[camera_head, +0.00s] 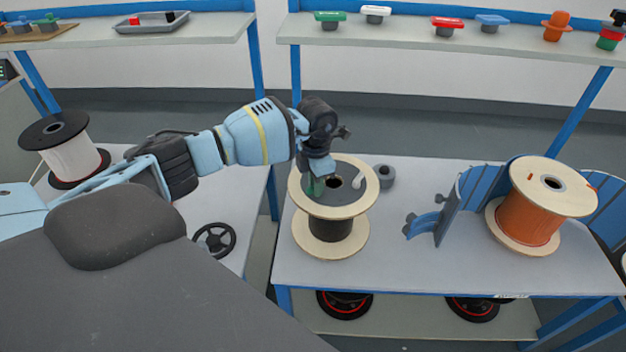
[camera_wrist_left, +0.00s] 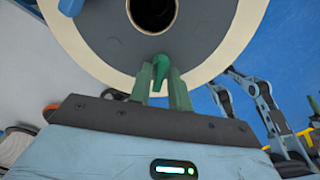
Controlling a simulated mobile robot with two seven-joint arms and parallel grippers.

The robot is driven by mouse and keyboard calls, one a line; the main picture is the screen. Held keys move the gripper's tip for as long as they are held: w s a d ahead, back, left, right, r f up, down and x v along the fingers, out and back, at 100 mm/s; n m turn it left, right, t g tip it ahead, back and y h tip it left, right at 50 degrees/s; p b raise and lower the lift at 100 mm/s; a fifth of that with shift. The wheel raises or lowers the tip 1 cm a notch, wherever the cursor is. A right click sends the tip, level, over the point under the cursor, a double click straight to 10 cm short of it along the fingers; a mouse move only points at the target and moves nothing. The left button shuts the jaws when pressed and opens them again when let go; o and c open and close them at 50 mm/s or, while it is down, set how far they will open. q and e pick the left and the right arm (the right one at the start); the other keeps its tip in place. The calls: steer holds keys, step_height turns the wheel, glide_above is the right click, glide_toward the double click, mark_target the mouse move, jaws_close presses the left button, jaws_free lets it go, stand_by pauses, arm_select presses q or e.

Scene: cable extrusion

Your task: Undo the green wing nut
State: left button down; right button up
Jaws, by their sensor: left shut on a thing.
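The spool of dark cable (camera_head: 331,228) stands upright on the table, with pale wooden flanges and a dark disc on top. My left gripper (camera_head: 315,186) points down over the left part of its top flange. In the left wrist view, the left gripper (camera_wrist_left: 160,90) has its two green fingers on either side of the small green wing nut (camera_wrist_left: 160,68) and is shut on it. The wing nut sits between the spool's centre hole and its pale rim. In the head view the gripper mostly hides the nut. My right gripper is not in view.
A grey ring (camera_head: 384,175) lies just right of the spool. A blue hinged clamp (camera_head: 442,222) and an orange cable spool (camera_head: 534,210) stand further right. A white cable spool (camera_head: 72,158) stands at left. Shelves with coloured parts run along the back.

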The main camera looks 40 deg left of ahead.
arm_select(q)
steer(key=n, duration=0.2)
steer(key=n+p, duration=0.2)
steer(key=n, duration=0.1)
steer(key=shift+d+r+n, duration=0.15)
steer(key=shift+r+n, duration=0.1)
steer(key=shift+n, duration=0.05)
steer(key=n+p, duration=0.1)
steer(key=n, duration=0.3)
steer(key=shift+d+n, duration=0.1)
steer(key=shift+n, duration=0.2)
steer(key=n+p, duration=0.1)
steer(key=n, duration=0.3)
steer(key=shift+w+d+f, duration=0.1)
steer(key=shift+f, duration=0.05)
steer(key=shift+n, duration=2.1)
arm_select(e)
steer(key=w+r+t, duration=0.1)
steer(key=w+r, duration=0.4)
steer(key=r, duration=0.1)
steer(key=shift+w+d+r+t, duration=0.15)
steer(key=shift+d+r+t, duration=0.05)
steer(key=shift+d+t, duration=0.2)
arm_select(q)
steer(key=c, duration=1.3)
jaws_free()
steer(key=shift+f, duration=0.1)
steer(key=shift+r, duration=3.95)
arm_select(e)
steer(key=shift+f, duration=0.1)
